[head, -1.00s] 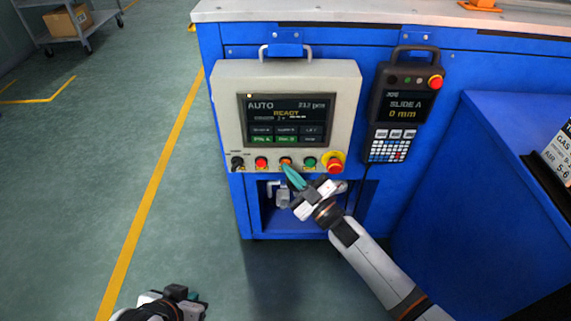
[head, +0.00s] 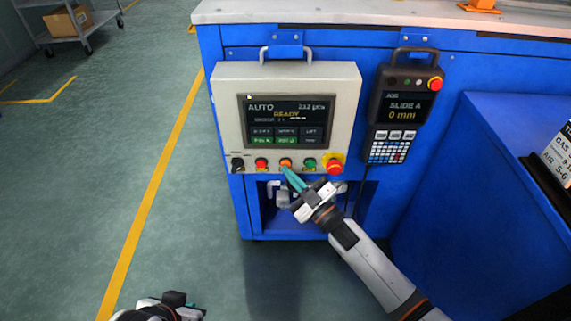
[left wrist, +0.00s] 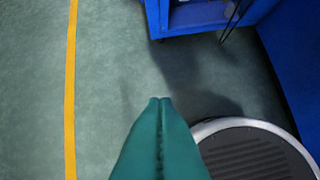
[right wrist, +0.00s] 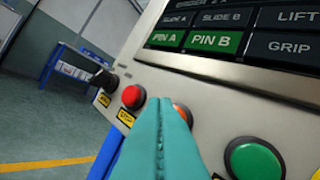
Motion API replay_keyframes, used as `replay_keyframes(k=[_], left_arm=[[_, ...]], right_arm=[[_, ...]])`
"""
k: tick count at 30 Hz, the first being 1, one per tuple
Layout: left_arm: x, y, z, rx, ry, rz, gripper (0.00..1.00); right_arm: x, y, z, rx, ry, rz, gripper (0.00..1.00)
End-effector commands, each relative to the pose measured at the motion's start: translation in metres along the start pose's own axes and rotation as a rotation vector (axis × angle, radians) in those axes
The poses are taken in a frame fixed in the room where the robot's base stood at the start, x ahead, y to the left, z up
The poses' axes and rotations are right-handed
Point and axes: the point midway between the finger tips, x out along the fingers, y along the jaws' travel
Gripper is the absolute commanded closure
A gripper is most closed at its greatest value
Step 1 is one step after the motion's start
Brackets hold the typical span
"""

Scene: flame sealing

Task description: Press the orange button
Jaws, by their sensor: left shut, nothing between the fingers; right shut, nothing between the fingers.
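The orange button (head: 285,162) is in the button row under the screen of the beige control panel (head: 225,110). In the right wrist view the orange button (right wrist: 184,114) is partly hidden behind my fingers. My right gripper (head: 286,170) is shut and empty. Its teal tips (right wrist: 160,102) point at the panel, just below and in front of the orange button. I cannot tell whether they touch it. My left gripper (head: 200,310) is low at the bottom edge of the head view, away from the panel. Its teal fingers (left wrist: 160,100) are shut and empty above the floor.
A red button (head: 261,163) is left of the orange one and a green button (head: 309,163) is right of it. A red emergency stop (head: 334,166) sits further right. A pendant (head: 403,105) hangs beside the panel.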

Motion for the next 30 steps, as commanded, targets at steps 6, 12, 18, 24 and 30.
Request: replay_keyframes(k=[6,12,18,24,30], left_arm=[[-0.005,0.002,-0.015,-0.004,0.071,0.004,1.0],[-0.009,0.003,-0.025,-0.005,0.127,0.005,1.0],[-0.011,0.004,-0.032,-0.005,0.166,0.007,1.0],[-0.011,0.004,-0.032,-0.003,0.167,0.009,1.0],[-0.015,0.005,-0.029,-0.002,0.166,0.011,1.0]], right_arm=[[-0.004,0.002,0.003,0.001,0.001,0.0,1.0],[-0.006,0.004,0.005,0.001,0.0,0.0,1.0],[-0.007,0.005,0.005,0.0,0.001,0.0,1.0],[-0.008,0.005,0.005,0.0,0.001,0.0,1.0],[-0.012,0.008,0.009,0.002,0.003,0.001,1.0]])
